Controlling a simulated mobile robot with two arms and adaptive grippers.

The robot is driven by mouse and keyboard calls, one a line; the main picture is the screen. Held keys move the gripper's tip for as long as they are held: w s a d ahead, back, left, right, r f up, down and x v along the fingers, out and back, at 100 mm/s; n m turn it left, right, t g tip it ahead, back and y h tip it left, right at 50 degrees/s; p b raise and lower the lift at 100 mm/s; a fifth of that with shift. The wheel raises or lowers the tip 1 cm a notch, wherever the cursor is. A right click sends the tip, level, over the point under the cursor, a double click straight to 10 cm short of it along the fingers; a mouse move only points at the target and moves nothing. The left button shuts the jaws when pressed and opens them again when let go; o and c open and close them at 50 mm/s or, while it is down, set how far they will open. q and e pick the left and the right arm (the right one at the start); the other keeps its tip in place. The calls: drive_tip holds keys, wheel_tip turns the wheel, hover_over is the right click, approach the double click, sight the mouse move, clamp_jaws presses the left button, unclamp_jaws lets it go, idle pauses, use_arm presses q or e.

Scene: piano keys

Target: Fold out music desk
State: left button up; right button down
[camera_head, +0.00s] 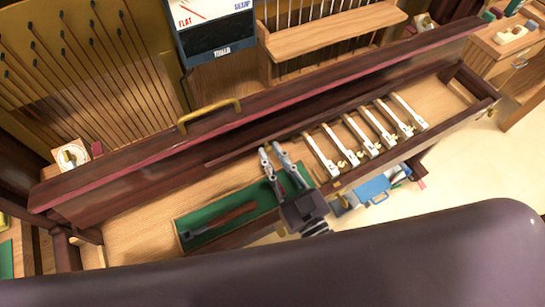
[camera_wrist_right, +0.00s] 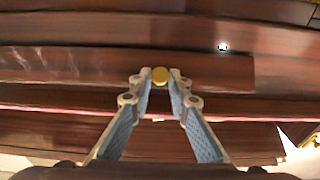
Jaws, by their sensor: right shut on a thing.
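My right gripper (camera_head: 274,152) reaches in over the middle of the piano case, its fingertips by a narrow dark wooden strip (camera_head: 325,123), perhaps the folded music desk. In the right wrist view, the gripper (camera_wrist_right: 160,82) has its fingertips close on both sides of a small round brass knob (camera_wrist_right: 160,75), shut on it. The knob is in front of a dark, reddish-brown wooden panel (camera_wrist_right: 80,65). In the head view the fingers hide the knob. My left gripper is not in view.
A long dark lid with a brass handle (camera_head: 209,115) runs behind. Several white keys (camera_head: 320,155) stand to the right of my gripper. A green-lined tray (camera_head: 190,222) with a dark-handled tool (camera_head: 222,219) is to the left. A shelf (camera_head: 330,37) stands behind.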

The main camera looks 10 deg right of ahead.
drive_tip(key=c, duration=1.8)
unclamp_jaws()
drive_tip(key=shift+s, duration=0.1)
drive_tip(key=v, duration=1.2)
